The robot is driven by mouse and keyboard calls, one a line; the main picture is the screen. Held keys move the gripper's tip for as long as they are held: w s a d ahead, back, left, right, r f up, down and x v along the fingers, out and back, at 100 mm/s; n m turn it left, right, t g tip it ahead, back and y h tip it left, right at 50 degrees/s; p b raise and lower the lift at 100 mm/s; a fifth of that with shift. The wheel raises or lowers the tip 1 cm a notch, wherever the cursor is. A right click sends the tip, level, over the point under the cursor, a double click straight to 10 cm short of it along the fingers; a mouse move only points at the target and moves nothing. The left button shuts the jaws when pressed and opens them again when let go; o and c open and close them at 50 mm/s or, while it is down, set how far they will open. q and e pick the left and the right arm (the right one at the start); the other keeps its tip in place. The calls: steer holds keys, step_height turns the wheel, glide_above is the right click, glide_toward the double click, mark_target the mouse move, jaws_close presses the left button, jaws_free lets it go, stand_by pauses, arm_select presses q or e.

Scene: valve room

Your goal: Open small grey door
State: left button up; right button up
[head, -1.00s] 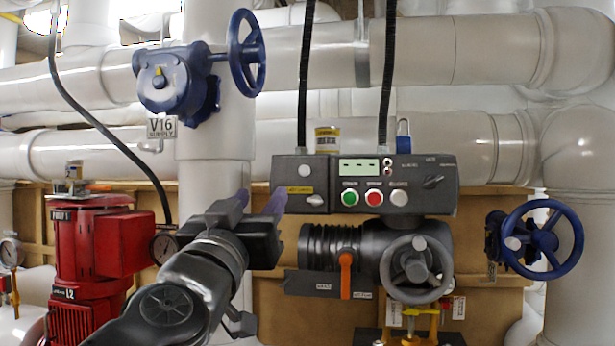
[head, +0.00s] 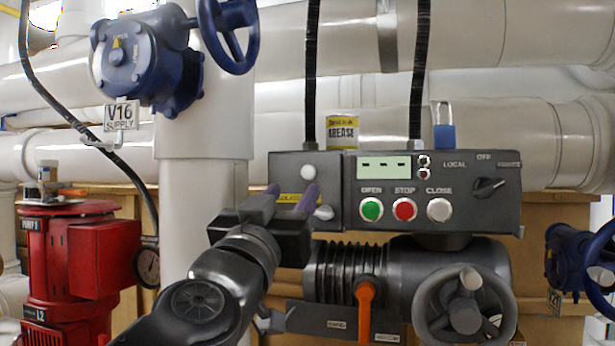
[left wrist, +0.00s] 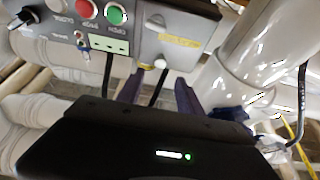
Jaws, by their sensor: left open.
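The small grey door (head: 284,168) is the left panel of the dark grey control box and looks shut. It carries a yellow label (head: 290,198), a pale round knob (head: 324,212) at its lower right and a round white fitting (head: 308,172) higher up. My left gripper (head: 290,194) is open and empty, its purple fingers in front of the door and partly over the label. I cannot tell whether they touch it. In the left wrist view the door (left wrist: 176,22) shows upside down beyond the left gripper (left wrist: 160,92). My right gripper is not in view.
Right of the door are a small display (head: 383,167) and green, red and white buttons. An orange lever (head: 365,305) and grey handwheel (head: 465,305) sit below. A blue valve (head: 145,60) is upper left, a red pump (head: 75,260) left, a padlock (head: 444,136) above the box.

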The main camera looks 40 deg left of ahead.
mark_target(307, 172)
arm_select(q)
steer(key=shift+p+x, duration=0.4)
steer(key=shift+x, duration=3.6)
steer(key=shift+f, duration=0.15)
jaws_close()
